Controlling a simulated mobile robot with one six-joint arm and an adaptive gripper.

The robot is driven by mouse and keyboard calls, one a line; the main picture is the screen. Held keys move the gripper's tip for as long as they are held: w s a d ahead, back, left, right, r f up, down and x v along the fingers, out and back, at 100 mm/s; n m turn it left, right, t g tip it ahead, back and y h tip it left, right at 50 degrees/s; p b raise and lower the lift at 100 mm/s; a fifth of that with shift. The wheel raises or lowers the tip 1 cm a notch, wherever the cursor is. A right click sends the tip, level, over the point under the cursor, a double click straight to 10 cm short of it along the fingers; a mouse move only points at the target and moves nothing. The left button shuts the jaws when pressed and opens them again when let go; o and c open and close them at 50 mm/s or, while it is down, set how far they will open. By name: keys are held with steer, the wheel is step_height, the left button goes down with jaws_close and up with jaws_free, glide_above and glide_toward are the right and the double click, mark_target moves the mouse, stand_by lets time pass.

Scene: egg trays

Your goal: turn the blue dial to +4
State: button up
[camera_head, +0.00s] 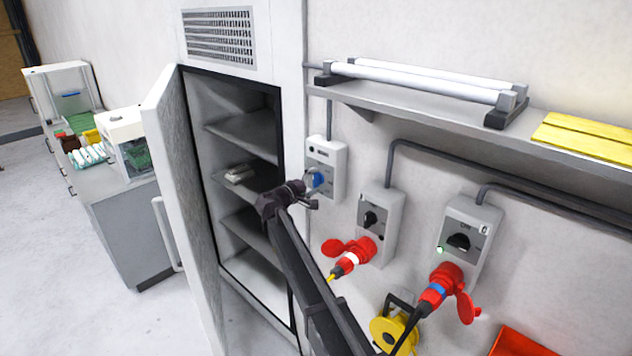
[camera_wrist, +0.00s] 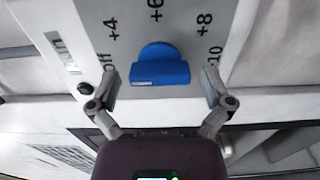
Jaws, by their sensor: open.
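The blue dial (camera_wrist: 160,68) sits on a pale grey control box (camera_wrist: 200,20) marked off, +4, +6, +8 and +10. In the wrist view its grip bar lies across the picture; I cannot tell which mark it points to. My gripper (camera_wrist: 160,78) is open, with one finger on each side of the dial and a gap on both sides. In the head view the dial (camera_head: 317,180) shows on the wall box (camera_head: 325,156) beside the open cabinet, partly covered by my gripper (camera_head: 310,193).
The cabinet's open door (camera_head: 185,190) and shelves are left of my arm. Two switch boxes (camera_head: 378,215) (camera_head: 470,236) with red plugs (camera_head: 352,256) (camera_head: 437,291) are to the right. A wall shelf (camera_head: 440,112) holding tubes runs above them.

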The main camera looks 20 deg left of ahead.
steer(key=shift+w+d, duration=0.2)
steer(key=shift+w, duration=0.15)
steer(key=c, duration=1)
steer(key=shift+c, duration=0.2)
steer(key=shift+m, duration=0.4)
steer(key=m, duration=0.3)
steer(key=shift+m, duration=0.4)
steer(key=m, duration=0.4)
steer(key=shift+m, duration=0.3)
